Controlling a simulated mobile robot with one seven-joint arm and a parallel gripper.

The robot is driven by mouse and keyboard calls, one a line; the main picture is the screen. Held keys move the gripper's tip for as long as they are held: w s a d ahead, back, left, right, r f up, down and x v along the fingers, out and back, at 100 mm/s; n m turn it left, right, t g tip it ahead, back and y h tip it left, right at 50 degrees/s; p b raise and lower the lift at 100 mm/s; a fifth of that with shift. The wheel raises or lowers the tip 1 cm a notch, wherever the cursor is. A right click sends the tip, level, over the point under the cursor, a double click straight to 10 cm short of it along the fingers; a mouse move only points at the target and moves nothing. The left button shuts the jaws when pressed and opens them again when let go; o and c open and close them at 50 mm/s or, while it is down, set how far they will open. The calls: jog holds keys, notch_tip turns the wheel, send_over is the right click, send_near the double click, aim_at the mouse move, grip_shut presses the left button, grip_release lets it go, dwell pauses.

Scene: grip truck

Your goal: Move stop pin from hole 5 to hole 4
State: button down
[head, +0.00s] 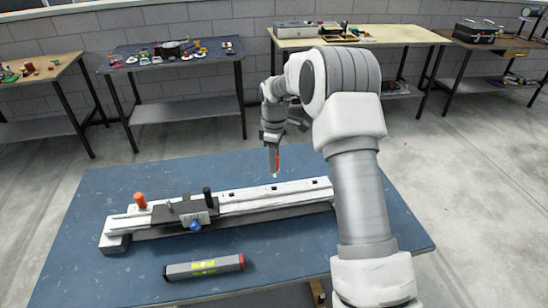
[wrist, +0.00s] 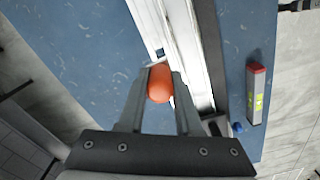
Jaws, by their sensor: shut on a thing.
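My gripper (head: 273,152) is shut on the stop pin, which has an orange head. The orange head (wrist: 160,84) sits between the two fingers in the wrist view. In the head view the pale tip of the stop pin (head: 275,175) points down, close over the rail's far side. The pin's lower part is hidden in the wrist view, and I cannot tell if it touches the rail. The long white rail (head: 250,201) lies on the blue table and has dark holes along its top; one hole (head: 317,182) shows to the right of the gripper. Hole numbers are not readable.
A dark carriage (head: 178,212) with a blue knob (head: 195,226) sits on the rail's left part. A black knob (head: 207,194) and another orange knob (head: 140,200) stand there. A grey box with a red end (head: 203,267) lies in front. The blue table (head: 110,270) is otherwise mostly clear.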

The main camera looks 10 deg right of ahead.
jog(key=shift+a+f, duration=0.1)
jog(key=shift+f, duration=0.05)
jog(key=shift+f, duration=0.15)
notch_tip(320, 180, down, 7)
jog(key=b, duration=0.5)
dwell(0.8)
jog(key=c, duration=0.5)
grip_release()
notch_tip(320, 180, up, 16)
jog(key=shift+r+p, duration=0.2)
jog(key=shift+p, duration=0.6)
jog(key=shift+r, duration=0.45)
